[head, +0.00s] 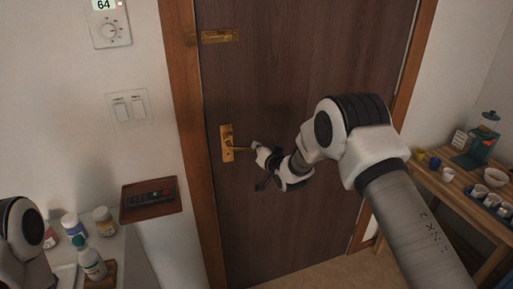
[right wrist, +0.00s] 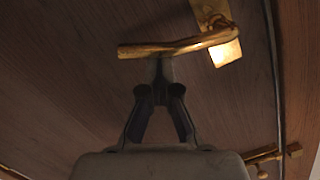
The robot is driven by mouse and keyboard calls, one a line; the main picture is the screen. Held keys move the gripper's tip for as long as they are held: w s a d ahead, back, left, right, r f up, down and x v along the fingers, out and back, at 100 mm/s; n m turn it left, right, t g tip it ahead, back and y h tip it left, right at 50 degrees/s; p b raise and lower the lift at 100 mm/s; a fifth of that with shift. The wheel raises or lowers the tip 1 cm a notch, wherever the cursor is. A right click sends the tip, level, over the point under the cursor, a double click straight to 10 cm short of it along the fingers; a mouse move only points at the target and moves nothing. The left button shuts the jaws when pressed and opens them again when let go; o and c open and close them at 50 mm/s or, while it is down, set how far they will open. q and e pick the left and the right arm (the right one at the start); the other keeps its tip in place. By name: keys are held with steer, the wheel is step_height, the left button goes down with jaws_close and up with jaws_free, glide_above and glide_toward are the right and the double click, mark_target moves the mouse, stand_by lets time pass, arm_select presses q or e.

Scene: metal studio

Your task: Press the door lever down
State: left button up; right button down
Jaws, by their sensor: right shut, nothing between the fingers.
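The brass door lever (head: 240,149) sticks out to the right from its brass plate (head: 227,143) on the dark wooden door (head: 300,60). It looks about level. My right gripper (head: 256,147) is at the lever's free end. In the right wrist view the shut, empty fingers (right wrist: 160,72) meet the lever (right wrist: 150,50) part-way along its length, and the lever crosses in front of the tips. I cannot tell whether they touch. The plate (right wrist: 225,52) is up and to the right there. My left gripper is out of view.
A wall shelf with a remote (head: 150,197) is left of the door frame (head: 185,120). A side table with bottles (head: 92,262) stands at lower left. A wooden table (head: 455,195) with cups and a grinder is at right. The door looks closed.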

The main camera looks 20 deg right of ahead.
steer(key=shift+a+f+m+y+b, duration=0.15)
steer(key=shift+f+m+b, duration=0.55)
steer(key=shift+f+b, duration=0.2)
steer(key=shift+a+f+m+y+b, duration=0.15)
steer(key=shift+f+m+b, duration=0.6)
steer(key=shift+b, duration=0.25)
